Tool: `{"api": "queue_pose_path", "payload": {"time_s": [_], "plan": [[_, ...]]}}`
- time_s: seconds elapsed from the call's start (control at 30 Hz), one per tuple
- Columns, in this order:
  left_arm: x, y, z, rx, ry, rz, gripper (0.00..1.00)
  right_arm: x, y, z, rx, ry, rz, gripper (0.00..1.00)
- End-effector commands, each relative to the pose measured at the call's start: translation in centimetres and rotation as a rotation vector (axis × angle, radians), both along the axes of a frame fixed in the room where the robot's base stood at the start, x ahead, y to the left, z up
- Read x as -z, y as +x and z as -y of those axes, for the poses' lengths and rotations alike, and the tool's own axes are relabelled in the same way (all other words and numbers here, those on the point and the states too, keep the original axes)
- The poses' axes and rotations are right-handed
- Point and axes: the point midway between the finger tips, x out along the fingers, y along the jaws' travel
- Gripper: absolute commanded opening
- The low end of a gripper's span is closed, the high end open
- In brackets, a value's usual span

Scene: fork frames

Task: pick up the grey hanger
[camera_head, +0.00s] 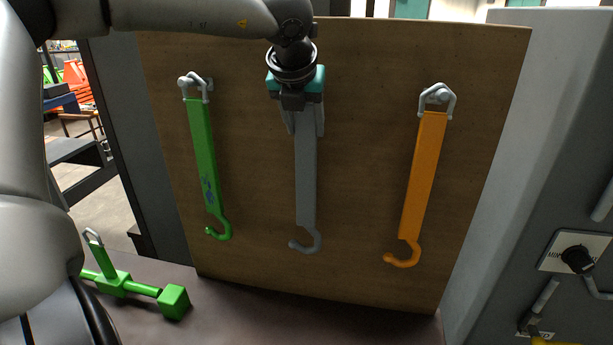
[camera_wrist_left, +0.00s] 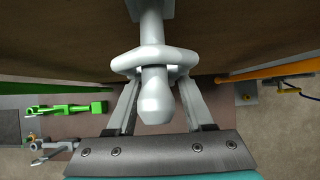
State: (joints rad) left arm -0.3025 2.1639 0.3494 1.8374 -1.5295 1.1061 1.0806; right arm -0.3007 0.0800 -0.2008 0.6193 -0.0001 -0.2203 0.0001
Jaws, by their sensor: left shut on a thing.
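The grey hanger (camera_head: 306,185) hangs in front of the wooden board, its hook end down. My left gripper (camera_head: 304,122) comes down over its upper end and is shut on it. In the left wrist view the fingers (camera_wrist_left: 158,112) flank the hanger's pale loop (camera_wrist_left: 126,62), which goes around a light grey peg (camera_wrist_left: 156,95) on the board. In the head view the gripper hides the loop and the peg. My right gripper is not in view.
A green hanger (camera_head: 204,150) hangs on the left of the wooden board (camera_head: 260,220), and an orange hanger (camera_head: 424,170) on the right. A green tool with a ring (camera_head: 130,288) lies on the dark surface below left. A grey panel with a black knob (camera_head: 577,259) stands at right.

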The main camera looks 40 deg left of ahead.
Motion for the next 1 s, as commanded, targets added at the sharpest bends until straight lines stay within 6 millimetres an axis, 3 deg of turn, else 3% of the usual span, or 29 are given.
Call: {"api": "queue_pose_path", "payload": {"time_s": [0.47, 0.77, 1.0], "plan": [[-1.8, 0.0, 0.1, 0.001, 0.002, 0.008, 0.00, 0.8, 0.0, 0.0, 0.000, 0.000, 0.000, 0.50], [-1.6, -2.4, 1.4, 0.002, 0.000, 0.008, 0.00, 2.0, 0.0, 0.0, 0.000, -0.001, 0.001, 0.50], [-1.5, -5.4, 3.1, 0.004, 0.004, 0.008, 0.00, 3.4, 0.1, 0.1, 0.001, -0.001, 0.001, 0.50]]}}
